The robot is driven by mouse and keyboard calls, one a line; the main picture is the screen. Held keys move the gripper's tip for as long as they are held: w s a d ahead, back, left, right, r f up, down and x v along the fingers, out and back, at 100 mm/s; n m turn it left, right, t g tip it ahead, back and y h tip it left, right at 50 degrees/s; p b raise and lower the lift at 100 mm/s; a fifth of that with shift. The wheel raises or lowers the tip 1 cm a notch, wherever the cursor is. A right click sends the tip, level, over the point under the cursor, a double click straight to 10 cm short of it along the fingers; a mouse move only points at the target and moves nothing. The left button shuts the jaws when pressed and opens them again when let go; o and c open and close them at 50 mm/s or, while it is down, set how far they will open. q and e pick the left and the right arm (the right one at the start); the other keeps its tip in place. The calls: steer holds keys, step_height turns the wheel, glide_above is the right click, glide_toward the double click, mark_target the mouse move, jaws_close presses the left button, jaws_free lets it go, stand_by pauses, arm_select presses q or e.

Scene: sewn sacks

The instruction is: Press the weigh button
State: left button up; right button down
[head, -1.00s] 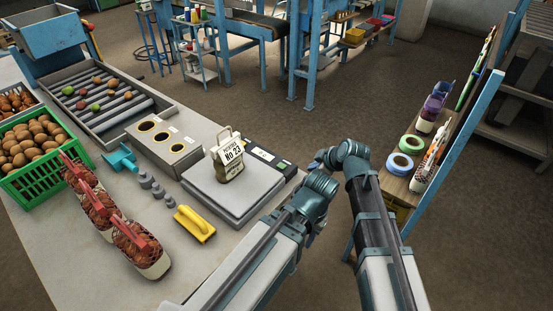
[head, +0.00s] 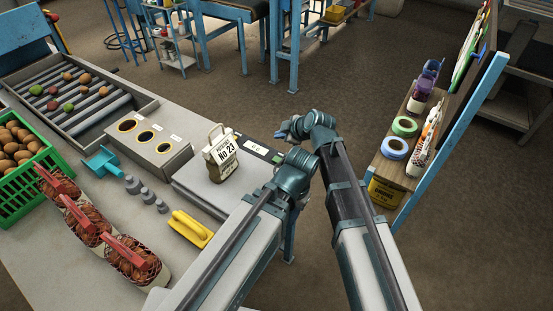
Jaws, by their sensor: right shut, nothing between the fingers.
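The weighing scale has a flat grey platform (head: 190,182) with a dark control panel (head: 243,143) along its far right edge. The panel carries a small pale display and a green patch (head: 276,158) near its right end, which may be the weigh button. A sewn sack labelled No 23 (head: 222,158) stands upright on the platform. My right gripper (head: 282,135) is small and dark, just beyond the panel's right end. It is shut and empty and looks apart from the panel. My left gripper cannot be made out.
Several filled net bags (head: 87,222) line the bench's near left, with a yellow-handled tool (head: 190,228), grey weights (head: 148,195) and a teal scoop (head: 102,162) beside them. A green crate (head: 35,180) is at left. A shelf with tape rolls (head: 394,148) stands at right.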

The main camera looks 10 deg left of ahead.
mark_target(280, 161)
steer(key=shift+f, duration=0.15)
step_height(280, 161, down, 8)
steer(key=b, duration=0.8)
steer(key=shift+f+b, duration=0.25)
steer(key=shift+b, duration=0.15)
steer(key=shift+f, duration=0.1)
stand_by(1.2)
steer(key=shift+f+b, duration=0.3)
steer(key=shift+b, duration=0.1)
steer(key=shift+f+b, duration=0.45)
stand_by(0.5)
steer(key=shift+r, duration=0.15)
stand_by(0.3)
steer(key=shift+r+p, duration=0.75)
steer(key=shift+p, duration=0.2)
